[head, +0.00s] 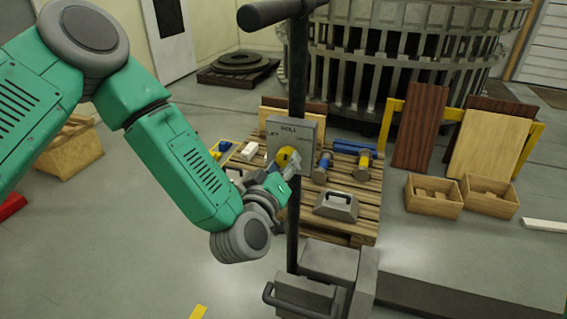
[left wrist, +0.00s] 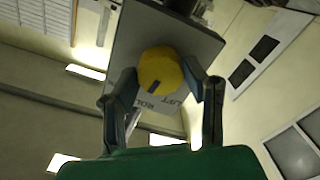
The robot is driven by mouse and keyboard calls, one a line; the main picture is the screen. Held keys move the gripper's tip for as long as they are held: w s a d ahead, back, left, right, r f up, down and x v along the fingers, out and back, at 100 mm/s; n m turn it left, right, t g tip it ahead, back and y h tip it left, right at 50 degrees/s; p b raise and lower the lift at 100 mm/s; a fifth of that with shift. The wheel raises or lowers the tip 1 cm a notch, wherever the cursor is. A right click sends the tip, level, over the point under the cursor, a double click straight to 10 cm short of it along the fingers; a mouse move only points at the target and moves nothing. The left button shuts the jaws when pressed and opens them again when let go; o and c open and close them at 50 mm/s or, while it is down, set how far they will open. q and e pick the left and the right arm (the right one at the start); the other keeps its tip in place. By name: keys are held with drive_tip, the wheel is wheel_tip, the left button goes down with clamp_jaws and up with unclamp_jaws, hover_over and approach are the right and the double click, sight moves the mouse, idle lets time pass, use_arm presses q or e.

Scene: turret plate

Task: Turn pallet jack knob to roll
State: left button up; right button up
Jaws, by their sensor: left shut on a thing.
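The pallet jack has a dark upright post with a grey control plate (head: 309,131) on it. The plate reads "ROLL" at the top, with a word to each side, the left one "LIFT". The yellow knob (head: 287,157) sits on the plate; it also shows in the left wrist view (left wrist: 161,66). There its short dark mark lies on the side by the lettering, slanting toward "ROLL". My left gripper (head: 284,170) is shut on the knob, one finger on each side in the left wrist view (left wrist: 168,84). My right gripper is not in view.
A wooden pallet (head: 352,228) behind the post carries a grey handled block (head: 336,206) and blue-and-yellow tools. Two wooden boxes (head: 434,196) and leaning boards (head: 420,128) stand at right. The jack's grey base (head: 330,262) is below. Floor at lower left is mostly clear.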

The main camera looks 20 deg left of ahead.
use_arm(q)
drive_tip(key=shift+s+f+n, duration=0.1)
drive_tip(key=shift+f+n, duration=0.2)
drive_tip(key=shift+n, duration=0.5)
drive_tip(key=o, duration=0.9)
drive_tip(key=shift+o, duration=1.1)
drive_tip(key=shift+r, duration=0.1)
drive_tip(key=s, duration=1.1)
drive_tip(key=shift+s+a, duration=0.25)
drive_tip(key=shift+s, duration=0.15)
